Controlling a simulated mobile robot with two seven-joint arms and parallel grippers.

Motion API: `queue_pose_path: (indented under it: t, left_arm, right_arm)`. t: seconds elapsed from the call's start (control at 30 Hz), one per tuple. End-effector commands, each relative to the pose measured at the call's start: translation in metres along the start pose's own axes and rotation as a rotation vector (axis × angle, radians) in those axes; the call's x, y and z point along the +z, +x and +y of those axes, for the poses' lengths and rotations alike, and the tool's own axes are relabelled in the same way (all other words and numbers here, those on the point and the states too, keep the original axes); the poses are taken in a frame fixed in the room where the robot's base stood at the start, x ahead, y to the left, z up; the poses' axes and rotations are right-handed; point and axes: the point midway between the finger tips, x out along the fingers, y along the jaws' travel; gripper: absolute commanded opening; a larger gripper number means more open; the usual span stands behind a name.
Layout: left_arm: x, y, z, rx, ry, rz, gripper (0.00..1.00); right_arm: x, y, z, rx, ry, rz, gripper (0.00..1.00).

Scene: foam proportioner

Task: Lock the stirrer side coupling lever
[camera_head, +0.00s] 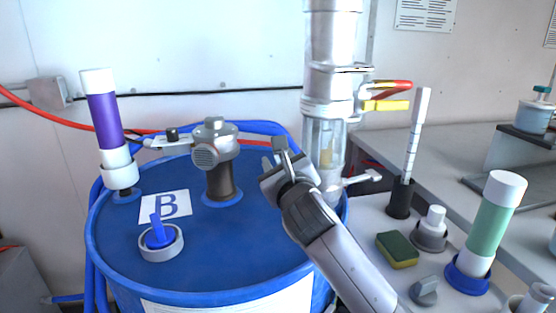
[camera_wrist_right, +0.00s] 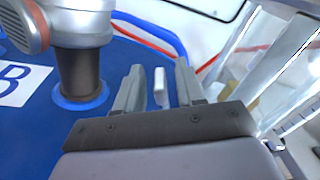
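My right gripper (camera_head: 273,156) is over the blue drum, just right of the grey stirrer head (camera_head: 214,148). In the right wrist view its fingers (camera_wrist_right: 160,68) stand apart, with a small white lever-like piece (camera_wrist_right: 160,88) between them. Gaps show on both sides of that piece, so the gripper does not clamp it. Whether it is the coupling lever I cannot tell, and the gripper hides it in the head view. Another white lever (camera_head: 362,179) sticks out at the foot of the clear cylinder. The stirrer head also shows in the wrist view (camera_wrist_right: 82,65). My left gripper is not in view.
The blue drum (camera_head: 215,240) carries a B label (camera_head: 165,206), a purple tube (camera_head: 105,121) and a cap with a blue handle (camera_head: 160,240). The clear cylinder (camera_head: 325,145) stands close right of my gripper. A sponge (camera_head: 397,250) and green tube (camera_head: 490,227) are farther right.

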Motion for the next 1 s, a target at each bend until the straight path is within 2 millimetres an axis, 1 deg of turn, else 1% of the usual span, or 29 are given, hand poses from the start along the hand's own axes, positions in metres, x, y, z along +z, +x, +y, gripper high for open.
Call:
queue_pose_path:
  t: [0.2, 0.47, 0.6, 0.83, 1.0]
  left_arm:
    - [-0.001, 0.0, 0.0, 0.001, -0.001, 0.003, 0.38]
    - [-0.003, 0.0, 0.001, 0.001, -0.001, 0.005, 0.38]
    - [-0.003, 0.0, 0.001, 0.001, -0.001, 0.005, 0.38]
    - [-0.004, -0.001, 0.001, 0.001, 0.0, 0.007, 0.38]
    - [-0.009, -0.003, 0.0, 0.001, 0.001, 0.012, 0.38]
  right_arm:
    - [0.0, 0.008, 0.001, 0.001, 0.0, 0.0, 0.38]
    - [0.0, 0.009, 0.001, 0.001, 0.0, 0.0, 0.38]
    - [0.0, 0.009, 0.001, 0.001, 0.0, 0.0, 0.0]
    - [0.0, 0.01, 0.0, 0.001, 0.002, 0.0, 0.0]
    - [0.002, 0.023, -0.002, 0.002, 0.025, 0.001, 0.0]
